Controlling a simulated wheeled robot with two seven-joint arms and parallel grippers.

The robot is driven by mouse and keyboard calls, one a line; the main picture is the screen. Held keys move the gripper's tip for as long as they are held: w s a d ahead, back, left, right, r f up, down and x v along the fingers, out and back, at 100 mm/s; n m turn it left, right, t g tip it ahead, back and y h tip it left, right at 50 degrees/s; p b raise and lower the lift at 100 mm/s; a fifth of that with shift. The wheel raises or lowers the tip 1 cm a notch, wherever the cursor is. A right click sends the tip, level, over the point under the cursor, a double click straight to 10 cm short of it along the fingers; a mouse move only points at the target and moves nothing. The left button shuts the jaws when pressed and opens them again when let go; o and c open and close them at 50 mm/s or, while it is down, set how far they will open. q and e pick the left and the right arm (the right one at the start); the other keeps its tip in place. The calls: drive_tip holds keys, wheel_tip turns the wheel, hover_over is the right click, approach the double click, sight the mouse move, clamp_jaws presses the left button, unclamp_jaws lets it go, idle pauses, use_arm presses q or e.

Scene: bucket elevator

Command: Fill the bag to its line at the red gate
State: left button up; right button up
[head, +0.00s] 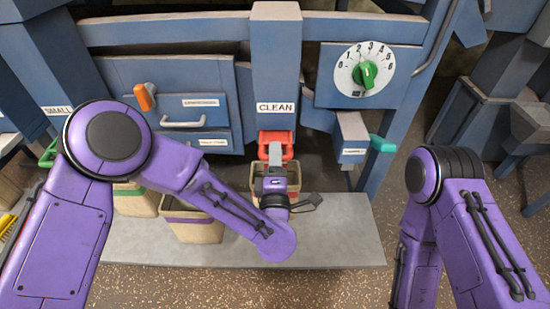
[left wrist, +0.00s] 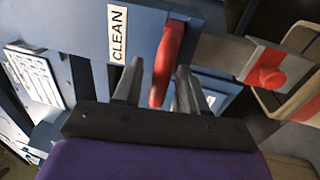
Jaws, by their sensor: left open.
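The red gate (head: 277,138) is at the foot of the blue chute marked CLEAN. A tan bag (head: 258,172) stands below it, largely hidden by my left arm and gripper. Its fill level and line cannot be made out. My left gripper (head: 276,154) is at the gate's front with its jaws open. In the left wrist view, a red bar (left wrist: 166,62) of the gate lies between the open fingers (left wrist: 158,88); contact cannot be told. A tan bag edge (left wrist: 292,62) shows at the right there. My right arm shows, but its gripper is out of view.
Two more tan bags (head: 195,227) stand left on the grey ledge (head: 335,235). A dial with a green knob (head: 365,74) points near 3. An orange handle (head: 145,97), a drawer (head: 185,122) and a green handle (head: 383,144) flank the chute. The ledge's right part is clear.

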use_arm(q)
drive_tip(key=shift+s, duration=0.15)
drive_tip(key=s+f+b, duration=0.1)
drive_tip(key=s+b, duration=0.1)
drive_tip(key=s, duration=0.8)
drive_tip(key=shift+s+f, duration=0.2)
drive_tip(key=shift+f, duration=0.15)
idle(6.5)
